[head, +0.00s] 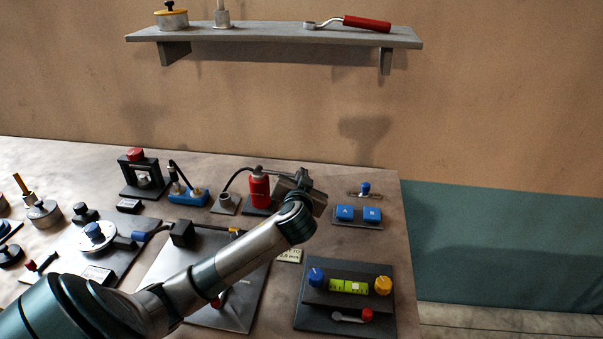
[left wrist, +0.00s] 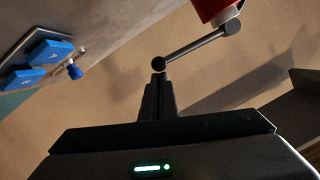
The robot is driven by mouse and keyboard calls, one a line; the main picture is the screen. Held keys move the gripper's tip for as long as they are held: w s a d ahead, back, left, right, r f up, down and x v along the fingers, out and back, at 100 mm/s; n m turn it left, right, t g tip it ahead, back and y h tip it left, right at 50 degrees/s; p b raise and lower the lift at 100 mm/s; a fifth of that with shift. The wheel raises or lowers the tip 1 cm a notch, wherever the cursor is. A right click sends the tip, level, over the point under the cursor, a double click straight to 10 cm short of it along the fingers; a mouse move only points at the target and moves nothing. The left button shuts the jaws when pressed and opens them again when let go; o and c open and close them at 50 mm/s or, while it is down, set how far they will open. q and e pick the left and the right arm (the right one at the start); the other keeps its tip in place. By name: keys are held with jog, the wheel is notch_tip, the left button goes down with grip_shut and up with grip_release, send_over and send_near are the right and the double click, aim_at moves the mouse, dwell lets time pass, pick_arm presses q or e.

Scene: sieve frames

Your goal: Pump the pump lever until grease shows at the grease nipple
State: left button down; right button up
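The red pump (head: 259,188) stands on a dark base, and its body also shows at the top of the left wrist view (left wrist: 213,8). The pump lever (left wrist: 198,43) is a grey bar with a black ball knob at its end. My left gripper (head: 311,190) is beside the pump's top and hides the lever in the head view. In the left wrist view its fingers (left wrist: 158,82) are together, tips close to the knob; I cannot tell whether they touch. A black hose runs to a grey block (head: 225,204), probably with the grease nipple; no grease is discernible. My right gripper is out of view.
A plate with two blue buttons, A and B (head: 358,214), lies right of the pump. A blue device (head: 188,195) stands left. A dark panel with knobs (head: 346,300) is in front. A shelf (head: 270,38) hangs above on the wall.

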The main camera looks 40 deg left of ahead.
pick_arm(q)
jog(key=shift+s+d+f, duration=0.1)
jog(key=shift+f, duration=0.3)
jog(key=r+p+v, duration=0.1)
jog(key=p+v, duration=0.6)
jog(key=v, duration=1)
jog(key=shift+s, duration=0.1)
dwell(0.5)
